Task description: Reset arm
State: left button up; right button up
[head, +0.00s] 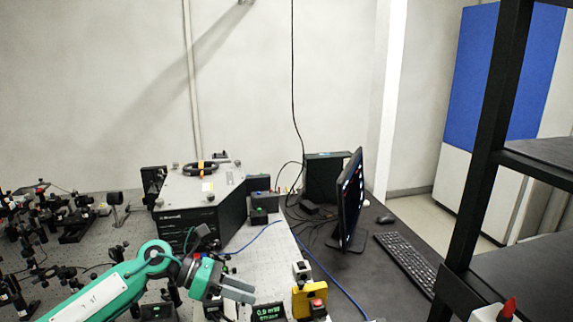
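My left arm comes in from the lower left in teal and white. Its gripper (240,290) is over the optical bench, with its grey fingers pointing right. The fingers look close together, but I cannot tell whether they are open or shut. I see nothing clearly held in them. A small display box (268,312) with green digits is just below and right of the fingers.
The perforated bench (262,262) carries several optical mounts (75,225) at left and a large instrument box (203,195) at the back. A yellow box with a red button (309,299) is at its right edge. A monitor (350,198) and keyboard (405,262) stand on the dark desk. A black shelf frame (487,130) is at right.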

pick_arm(q)
jog(key=s+d+r+n+t+h, duration=0.2)
jog(key=d+r+n+t+h, duration=0.35)
jog(key=n+t, duration=0.7)
jog(key=s+a+f+n+t+y, duration=0.1)
jog(key=s+a+f+n+y, duration=0.2)
jog(key=a+f+n+y, duration=0.85)
jog(key=s+a+f+n+t+y, duration=0.2)
jog(key=s+a+f+n+y, duration=0.3)
jog(key=n, duration=1.2)
jog(key=s+a+f+n+g+y, duration=0.1)
jog(key=s+f+n+g, duration=0.1)
jog(key=s+f+g, duration=0.35)
jog(key=s+a+f+n+g, duration=0.1)
jog(key=s+f+n+g, duration=0.15)
jog(key=s, duration=0.65)
jog(key=s+a+f+n+g+y, duration=0.1)
jog(key=s+f+n+g, duration=0.3)
jog(key=s, duration=0.4)
notch_tip(320, 180, down, 32)
jog(key=m+g, duration=0.1)
jog(key=m, duration=0.1)
jog(key=s+a+f+g, duration=0.1)
jog(key=s+a+f, duration=0.2)
jog(key=s+f, duration=1.6)
jog(key=shift+f, duration=0.45)
